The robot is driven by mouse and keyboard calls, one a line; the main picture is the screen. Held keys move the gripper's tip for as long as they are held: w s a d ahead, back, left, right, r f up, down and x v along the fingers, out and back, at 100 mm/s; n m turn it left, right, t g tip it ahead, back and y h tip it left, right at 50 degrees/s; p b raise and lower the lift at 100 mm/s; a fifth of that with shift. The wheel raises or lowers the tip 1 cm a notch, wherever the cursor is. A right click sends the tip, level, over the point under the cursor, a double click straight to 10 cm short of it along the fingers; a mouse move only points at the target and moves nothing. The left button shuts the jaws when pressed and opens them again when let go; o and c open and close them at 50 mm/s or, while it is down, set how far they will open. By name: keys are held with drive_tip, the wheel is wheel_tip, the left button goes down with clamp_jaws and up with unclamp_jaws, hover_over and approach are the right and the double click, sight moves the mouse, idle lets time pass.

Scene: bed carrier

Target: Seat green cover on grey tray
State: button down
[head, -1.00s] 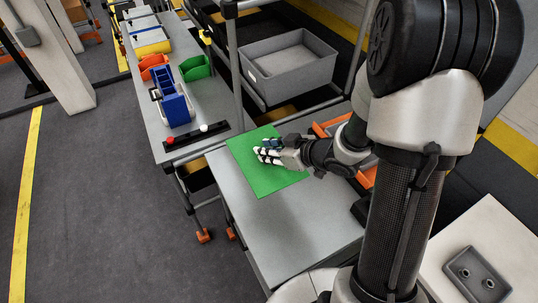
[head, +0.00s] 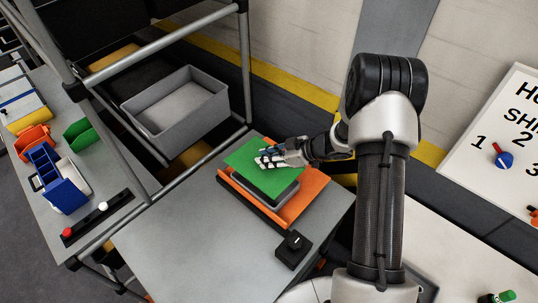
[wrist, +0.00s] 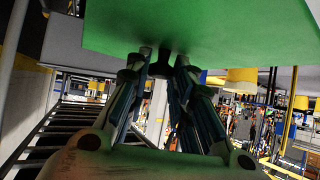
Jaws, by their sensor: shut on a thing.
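The flat green cover (head: 273,181) is over the grey tray (head: 286,195) in the head view. Only the tray's near sides show below the cover. The tray is on an orange base (head: 312,188) on the table. My gripper (head: 268,161) reaches in from the right and is shut on the cover. In the wrist view the cover (wrist: 225,30) fills the top, with my fingers (wrist: 160,65) at a dark part by its underside. I cannot tell whether the cover touches the tray or is a little above it.
A black box with a button (head: 292,249) stands near the orange base. A grey bin (head: 178,112) sits on the rack behind. A blue holder (head: 62,185) and a strip with red and white knobs (head: 98,220) are left. The table's front left is bare.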

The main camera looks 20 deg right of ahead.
sight(285, 169)
drive_tip(key=shift+d, duration=0.15)
drive_tip(key=shift+p, duration=0.35)
drive_tip(key=shift+f+b, duration=1.7)
drive_tip(key=shift+f, duration=1.25)
drive_tip(key=shift+f, duration=0.9)
drive_tip(key=c, duration=1.3)
unclamp_jaws()
drive_tip(key=v, duration=1.2)
